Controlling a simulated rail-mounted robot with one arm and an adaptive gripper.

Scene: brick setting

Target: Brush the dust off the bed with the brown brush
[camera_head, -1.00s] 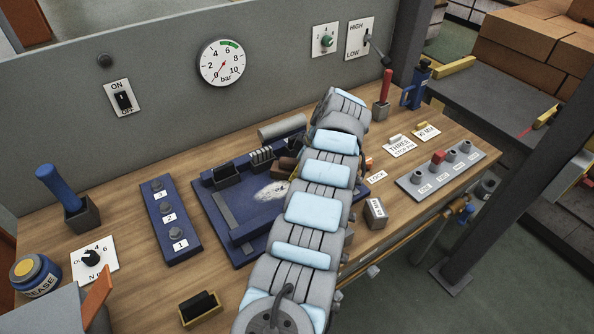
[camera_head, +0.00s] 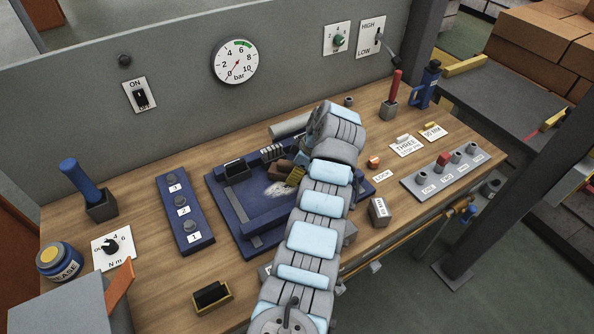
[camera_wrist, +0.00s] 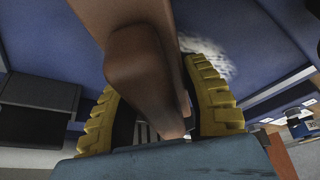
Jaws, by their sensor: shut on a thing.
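The bed is the dark blue machine bed (camera_head: 246,213) in the middle of the bench. A whitish dust patch (camera_head: 279,188) lies on its flat top, and it also shows in the wrist view (camera_wrist: 210,56). My gripper (camera_head: 295,176) is over the bed, just beside the dust. Its yellow ribbed fingers are shut on the brown brush (camera_head: 280,167), whose brown body (camera_wrist: 142,75) fills the middle of the wrist view. The brush's underside is hidden, so I cannot tell whether it touches the bed. My arm covers the bed's right part.
Dark blocks (camera_head: 236,170) and a ribbed piece (camera_head: 273,152) stand along the bed's back edge, with a grey cylinder (camera_head: 290,125) behind. A blue button panel (camera_head: 185,215) lies left. An orange knob (camera_head: 374,162) and a small labelled box (camera_head: 380,211) are right.

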